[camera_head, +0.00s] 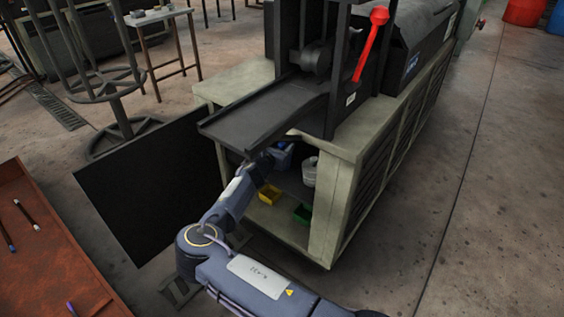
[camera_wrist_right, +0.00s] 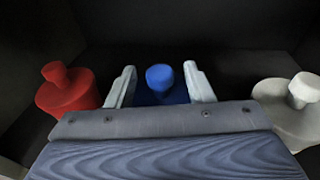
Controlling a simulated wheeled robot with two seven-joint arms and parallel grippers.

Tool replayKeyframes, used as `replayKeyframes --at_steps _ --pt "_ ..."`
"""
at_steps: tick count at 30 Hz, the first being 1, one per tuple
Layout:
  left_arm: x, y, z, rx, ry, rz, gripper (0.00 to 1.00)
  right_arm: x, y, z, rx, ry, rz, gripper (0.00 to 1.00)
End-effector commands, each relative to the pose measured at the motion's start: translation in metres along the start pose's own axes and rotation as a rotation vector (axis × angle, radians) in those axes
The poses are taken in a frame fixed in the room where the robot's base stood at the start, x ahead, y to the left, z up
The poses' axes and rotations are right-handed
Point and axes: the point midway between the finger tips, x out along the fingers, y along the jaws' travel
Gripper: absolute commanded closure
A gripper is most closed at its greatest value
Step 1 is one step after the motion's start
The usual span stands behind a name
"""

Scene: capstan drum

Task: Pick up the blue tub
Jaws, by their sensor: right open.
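The blue tub (camera_wrist_right: 160,80), with a round blue knob on top, stands in the middle of the wrist view, on a dark surface. My right gripper (camera_wrist_right: 160,68) is open, with one pale finger on each side of the tub. The fingers look apart from it. The tub's lower part is hidden behind the gripper's body. In the head view my right arm reaches into the open cabinet (camera_head: 327,205), where the gripper is mostly hidden under the black chute. My left gripper is not in view.
A red tub (camera_wrist_right: 68,90) stands left of the gripper and a white tub (camera_wrist_right: 297,108) right of it, both close. The black chute (camera_head: 270,112) overhangs the opening.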

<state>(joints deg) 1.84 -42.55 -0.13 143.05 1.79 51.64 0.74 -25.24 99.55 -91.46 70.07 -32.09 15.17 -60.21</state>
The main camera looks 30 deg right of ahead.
Motion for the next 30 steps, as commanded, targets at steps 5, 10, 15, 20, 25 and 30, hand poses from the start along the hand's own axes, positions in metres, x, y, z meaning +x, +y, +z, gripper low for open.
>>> replayKeyframes --at_steps 5,10,15,20,25,30 --pt "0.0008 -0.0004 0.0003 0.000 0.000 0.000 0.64 0.0037 -0.0002 0.0008 0.001 0.000 0.000 0.52" --pt "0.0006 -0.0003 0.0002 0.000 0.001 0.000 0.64 0.0035 -0.0003 0.0007 0.001 0.000 -0.001 0.61" --pt "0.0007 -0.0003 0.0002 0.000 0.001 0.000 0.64 0.0034 -0.0003 0.0006 0.001 0.000 -0.001 0.84" --pt "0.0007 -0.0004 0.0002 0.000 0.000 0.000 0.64 0.0033 -0.0003 0.0005 0.001 0.000 -0.001 1.00" --pt "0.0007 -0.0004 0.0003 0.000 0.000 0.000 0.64 0.0033 -0.0003 0.0003 0.001 0.001 -0.001 1.00" --pt "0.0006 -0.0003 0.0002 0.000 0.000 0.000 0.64 0.0032 -0.0001 0.0014 0.001 -0.001 -0.001 1.00"
